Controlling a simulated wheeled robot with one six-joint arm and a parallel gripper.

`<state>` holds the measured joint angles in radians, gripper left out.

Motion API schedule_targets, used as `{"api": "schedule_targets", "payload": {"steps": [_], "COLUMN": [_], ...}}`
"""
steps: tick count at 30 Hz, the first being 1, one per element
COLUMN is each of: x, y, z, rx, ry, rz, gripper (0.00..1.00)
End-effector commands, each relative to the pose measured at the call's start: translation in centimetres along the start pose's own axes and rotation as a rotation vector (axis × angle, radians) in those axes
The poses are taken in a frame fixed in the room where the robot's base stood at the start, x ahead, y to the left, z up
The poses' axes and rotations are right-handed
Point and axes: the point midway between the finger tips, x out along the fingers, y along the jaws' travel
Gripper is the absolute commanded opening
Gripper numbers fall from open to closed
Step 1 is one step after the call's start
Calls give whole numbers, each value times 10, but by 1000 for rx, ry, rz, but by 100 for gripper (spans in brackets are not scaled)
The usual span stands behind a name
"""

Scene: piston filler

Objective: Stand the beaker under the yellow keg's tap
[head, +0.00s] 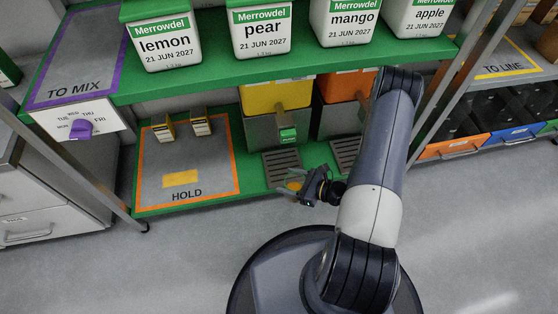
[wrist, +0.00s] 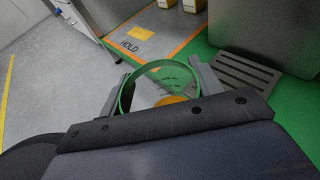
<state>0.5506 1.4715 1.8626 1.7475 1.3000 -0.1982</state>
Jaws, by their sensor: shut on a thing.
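The yellow keg (head: 277,97) stands on the green lower shelf, with its green-handled tap (head: 287,134) at the front. A slatted drip tray (head: 282,164) lies below the tap. My gripper (head: 298,187) is low at the shelf's front edge, just in front of this tray. In the wrist view my gripper (wrist: 160,88) is shut on the beaker, a clear round vessel with a green rim (wrist: 124,98). Something orange-yellow shows in or through the beaker. Its base is hidden, so I cannot tell whether it touches anything. A drip tray (wrist: 246,77) is ahead and right of it.
An orange keg (head: 340,88) with its own drip tray (head: 345,152) stands right of the yellow one. The HOLD mat (head: 207,172) at left carries two small boxes. The upper shelf (head: 215,83) with white tubs overhangs the kegs. Open floor (head: 170,260) lies in front.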

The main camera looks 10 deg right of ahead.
Motion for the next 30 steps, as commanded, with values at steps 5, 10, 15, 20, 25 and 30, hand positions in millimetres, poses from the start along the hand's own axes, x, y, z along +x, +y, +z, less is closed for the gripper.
{"api": "schedule_targets", "payload": {"steps": [5, 10, 15, 20, 25, 30], "x": [31, 58, 82, 92, 94, 101], "y": [-39, -74, -106, -116, -115, -115], "z": [7, 16, 22, 12, 4, -18], "rx": [-9, -7, -5, 3, 3, 3], "ry": [-2, -3, -2, -1, -1, 0], "rz": [2, 0, 0, -1, -1, -1], "gripper": [34, 34, 34, 34, 34, 34]}}
